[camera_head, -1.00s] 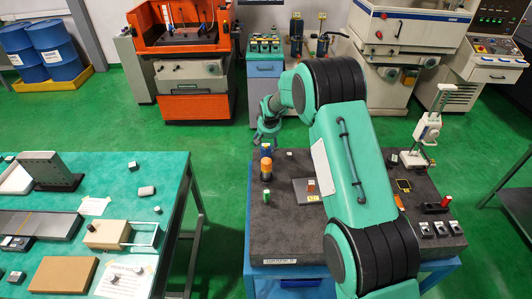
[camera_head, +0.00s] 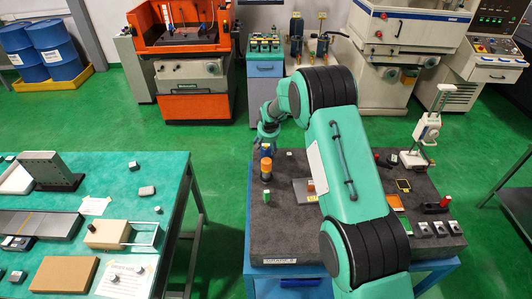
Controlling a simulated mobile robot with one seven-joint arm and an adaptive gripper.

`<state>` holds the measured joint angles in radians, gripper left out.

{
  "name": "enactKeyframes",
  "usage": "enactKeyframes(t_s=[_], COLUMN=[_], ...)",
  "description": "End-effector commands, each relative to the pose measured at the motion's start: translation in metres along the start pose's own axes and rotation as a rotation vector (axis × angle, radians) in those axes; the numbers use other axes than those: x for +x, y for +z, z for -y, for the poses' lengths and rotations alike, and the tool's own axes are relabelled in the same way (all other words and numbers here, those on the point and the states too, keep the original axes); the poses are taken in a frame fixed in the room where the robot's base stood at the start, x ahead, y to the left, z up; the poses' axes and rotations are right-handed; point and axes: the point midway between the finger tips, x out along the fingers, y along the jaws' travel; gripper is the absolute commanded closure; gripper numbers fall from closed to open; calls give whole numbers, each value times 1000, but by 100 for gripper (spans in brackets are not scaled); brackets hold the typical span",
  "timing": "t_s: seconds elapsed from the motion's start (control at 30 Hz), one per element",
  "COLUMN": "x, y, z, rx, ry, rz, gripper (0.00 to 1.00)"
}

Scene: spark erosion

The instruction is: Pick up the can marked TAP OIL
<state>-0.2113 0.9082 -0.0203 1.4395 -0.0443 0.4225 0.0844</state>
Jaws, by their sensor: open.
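No TAP OIL lettering is readable, so I cannot tell which container is the marked can. An orange-and-brown can (camera_head: 266,173) stands upright near the left edge of the dark stone table (camera_head: 285,226). Behind it is a yellow-and-dark container (camera_head: 266,151), partly hidden. My gripper (camera_head: 266,143) is open at the far left corner of the table, above and close to the yellow-and-dark container. Its fingertips are small and hard to separate from what is behind them.
My arm hides the middle of the stone table. A grey plate (camera_head: 305,191) lies beside the cans. At the right are a white stand (camera_head: 425,135), a red-topped piece (camera_head: 444,203) and several small blocks (camera_head: 441,229). A green-topped bench (camera_head: 172,179) stands left, across a gap.

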Motion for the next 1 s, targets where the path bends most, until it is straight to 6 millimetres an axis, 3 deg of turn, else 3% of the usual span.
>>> enactKeyframes(t_s=[0.4,1.0], x=[32,34], y=[1,2], z=[0,0], rx=[0,0], ry=[0,0], rz=[-1,0], gripper=[33,33])
